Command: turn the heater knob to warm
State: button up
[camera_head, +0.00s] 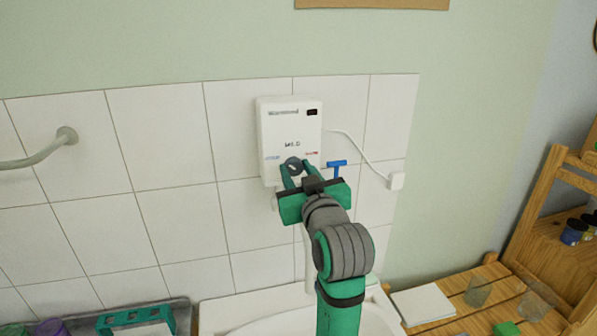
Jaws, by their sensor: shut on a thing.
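The white heater (290,122) hangs on the tiled wall above a basin. It has a small dark display at its upper right and a label that seems to read "MILD" at its middle. Blue lettering is left of the knob and red lettering is right of it, too small to read surely. The dark round heater knob (293,165) is low on its front. My gripper (297,171) comes from below, with its green fingers shut on the knob, one on each side. The knob's pointer cannot be made out.
A blue-handled tap (337,165) is close to the right of my gripper. A white cable runs to a wall socket (396,181). A grey rail (40,155) is at the left. The white basin (240,310) is below, with a wooden slatted bench (465,315) to its right.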

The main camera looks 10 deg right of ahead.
jog(key=m, duration=0.2)
jog(key=shift+a+m, duration=0.1)
jog(key=shift+m, duration=0.3)
jog(key=m, duration=0.3)
jog(key=shift+s+m, duration=0.1)
jog(key=shift+m, duration=0.2)
jog(key=m, duration=0.3)
jog(key=shift+m, duration=0.3)
jog(key=m, duration=0.3)
jog(key=shift+d+m, duration=0.25)
jog(key=shift+m, duration=0.05)
jog(key=m, duration=0.4)
jog(key=shift+m, duration=0.3)
jog(key=m, duration=0.4)
jog(key=shift+f, duration=0.1)
jog(key=o, duration=1)
jog(key=shift+o, duration=0.2)
